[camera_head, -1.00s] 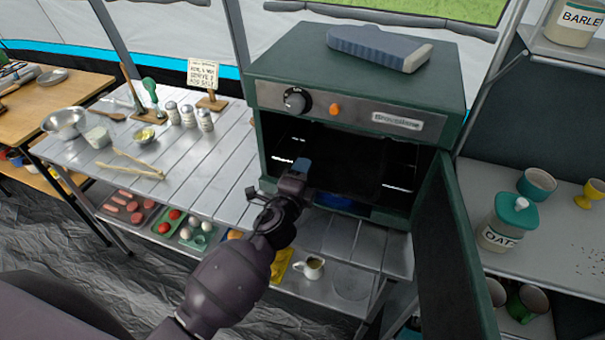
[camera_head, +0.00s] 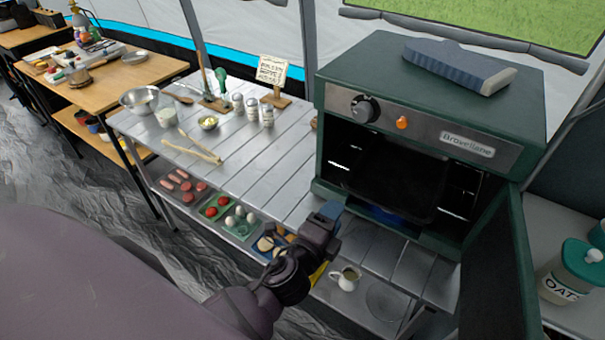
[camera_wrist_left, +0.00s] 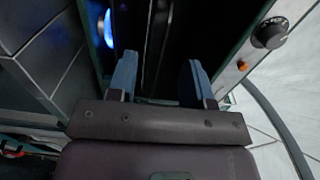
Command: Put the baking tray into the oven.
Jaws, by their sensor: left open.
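The dark green oven (camera_head: 425,80) stands on the slatted metal table with its door (camera_head: 495,265) swung open to the right. The dark baking tray (camera_head: 395,185) lies flat inside the oven cavity, between the side rails. My left gripper (camera_head: 328,210) is outside, at the lower left front of the opening, apart from the tray. In the left wrist view its two blue fingertips (camera_wrist_left: 160,78) are spread, with nothing between them and the dark oven opening ahead. My right gripper is not in view.
A blue-grey object (camera_head: 460,65) lies on top of the oven. A creamer (camera_head: 346,278) and food trays sit on the lower shelf. An oats jar (camera_head: 572,272) stands right of the door.

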